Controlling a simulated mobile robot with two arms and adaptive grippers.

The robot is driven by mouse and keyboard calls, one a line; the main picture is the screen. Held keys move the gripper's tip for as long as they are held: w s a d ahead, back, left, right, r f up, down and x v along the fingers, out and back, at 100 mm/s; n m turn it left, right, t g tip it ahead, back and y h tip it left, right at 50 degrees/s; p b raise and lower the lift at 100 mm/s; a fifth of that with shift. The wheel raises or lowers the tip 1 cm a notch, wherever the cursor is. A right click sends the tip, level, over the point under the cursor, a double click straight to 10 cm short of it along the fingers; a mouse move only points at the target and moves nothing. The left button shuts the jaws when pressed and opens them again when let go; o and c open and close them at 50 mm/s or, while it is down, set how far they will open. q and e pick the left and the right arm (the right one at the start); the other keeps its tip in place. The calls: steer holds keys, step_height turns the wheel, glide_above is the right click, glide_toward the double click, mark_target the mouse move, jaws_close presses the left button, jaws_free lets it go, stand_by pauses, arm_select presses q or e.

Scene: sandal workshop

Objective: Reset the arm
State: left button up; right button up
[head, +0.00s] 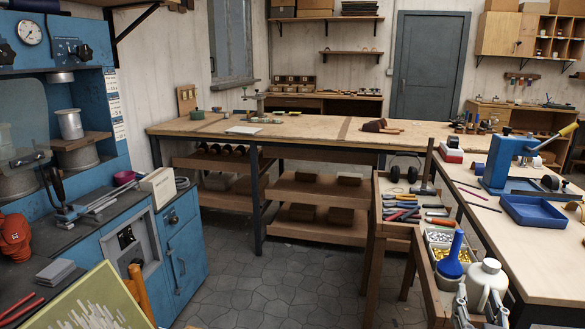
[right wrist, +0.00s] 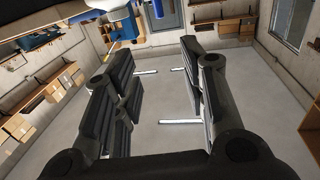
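My right gripper (head: 478,304) shows at the bottom right of the head view, in front of a white bottle (head: 487,279). Only its pale finger parts are visible there. I see no object held. My left gripper does not show in either view.
A tool stand (head: 398,180) and a bench with a blue tray (head: 540,212) are at the right. A blue machine cabinet (head: 186,262) is at the left. A long wooden workbench (head: 310,128) crosses the back. The stone floor (head: 290,275) between them is clear.

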steer(key=w+a+f+n+g+y+p, duration=0.1)
steer(key=w+a+f+n+g+y, duration=0.15)
steer(key=f, duration=0.95)
steer(key=w+a+f+n+g+y+p, duration=0.1)
steer(key=a+f+y, duration=0.15)
steer(key=f, duration=0.85)
steer(key=s+a+f+n+g, duration=0.1)
steer(key=s+a+f+g, duration=0.15)
steer(key=f, duration=0.55)
steer(key=s+a+f+n+g, duration=0.15)
steer(key=s+f, duration=0.25)
steer(key=f, duration=0.5)
steer(key=s+a+f+g+y+p, duration=0.2)
steer(key=s+f+g, duration=0.2)
steer(key=s+f, duration=1.3)
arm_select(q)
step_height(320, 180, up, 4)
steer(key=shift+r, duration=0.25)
arm_select(e)
steer(key=s+f+g, duration=0.2)
steer(key=s+f, duration=0.2)
steer(key=s, duration=0.7)
steer(key=s+d+f+g, duration=0.1)
steer(key=s+f+g, duration=0.1)
steer(key=s, duration=0.8)
steer(key=shift+s+d+f+n, duration=0.2)
steer(key=shift+s+f+n, duration=0.2)
steer(key=shift+f, duration=0.45)
